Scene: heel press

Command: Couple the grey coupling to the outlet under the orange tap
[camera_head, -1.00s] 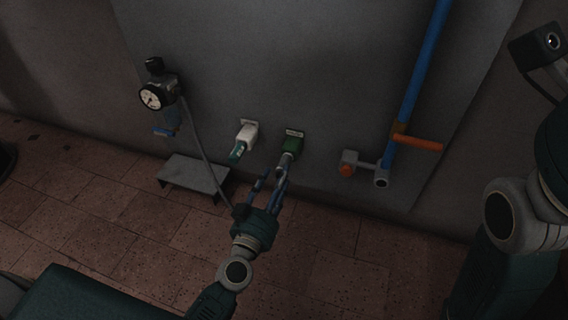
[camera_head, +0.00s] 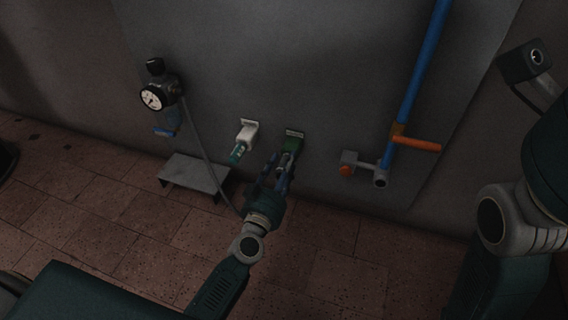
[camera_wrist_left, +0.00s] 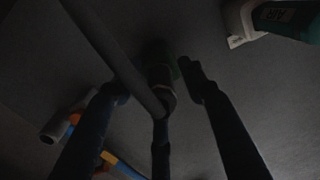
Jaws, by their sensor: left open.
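The grey coupling (camera_head: 286,160) sits in a green holder (camera_head: 293,143) low on the wall panel. In the left wrist view its round end (camera_wrist_left: 165,95) shows, with a dark hose crossing in front. My left gripper (camera_head: 273,174) is open, its fingers spread around the coupling without visibly closing on it. The orange tap handle (camera_head: 416,144) is on the blue pipe at the right. The grey outlet (camera_head: 381,181) is at the pipe's lower end, to the right of my left gripper; it also shows in the left wrist view (camera_wrist_left: 54,128). My right gripper is out of frame.
A white holder (camera_head: 249,132) with a teal coupling (camera_head: 237,154) is just left of the green one. A gauge unit (camera_head: 158,96) with a hose hangs at the left. A low grey step (camera_head: 194,174) stands below. An orange knob (camera_head: 346,170) is beside the outlet.

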